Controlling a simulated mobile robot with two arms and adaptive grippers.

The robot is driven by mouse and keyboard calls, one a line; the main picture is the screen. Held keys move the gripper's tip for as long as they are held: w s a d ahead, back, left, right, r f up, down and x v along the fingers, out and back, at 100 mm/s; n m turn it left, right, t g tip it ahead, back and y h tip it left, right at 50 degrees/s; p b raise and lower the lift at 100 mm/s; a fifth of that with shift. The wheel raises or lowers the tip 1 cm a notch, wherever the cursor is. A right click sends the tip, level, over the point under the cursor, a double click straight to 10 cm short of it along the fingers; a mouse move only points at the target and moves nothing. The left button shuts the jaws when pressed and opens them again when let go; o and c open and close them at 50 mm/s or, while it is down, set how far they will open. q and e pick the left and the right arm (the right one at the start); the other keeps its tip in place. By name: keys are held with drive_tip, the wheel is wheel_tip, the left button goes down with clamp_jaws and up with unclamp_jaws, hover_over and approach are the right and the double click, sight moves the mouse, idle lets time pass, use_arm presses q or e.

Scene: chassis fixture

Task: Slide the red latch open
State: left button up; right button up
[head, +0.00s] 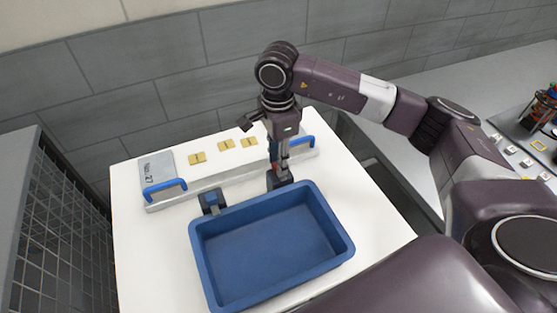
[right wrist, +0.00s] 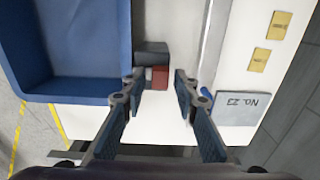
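The red latch (right wrist: 160,77) shows in the right wrist view as a small red block against a dark grey block (right wrist: 150,53). In the head view only a sliver of red (head: 274,166) shows beside my right gripper, which hides most of it. My right gripper (head: 280,170) points down over the table beside the fixture. In the right wrist view its fingers (right wrist: 160,82) are apart, one on each side of the latch, with gaps visible. Whether the fingertips are level with the latch I cannot tell. My left gripper is not in view.
A blue bin (head: 203,250) stands close in front of the latch. Behind is the fixture plate with blue handles (head: 165,187) and yellow labels (head: 197,159). Another dark block (head: 211,201) sits left, near the bin rim. A wire-mesh cage (head: 55,240) stands left of the table.

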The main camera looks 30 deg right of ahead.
drive_tip(key=shift+o, duration=0.6)
drive_tip(key=shift+r+p, duration=1.3)
drive_tip(key=shift+r, duration=1.75)
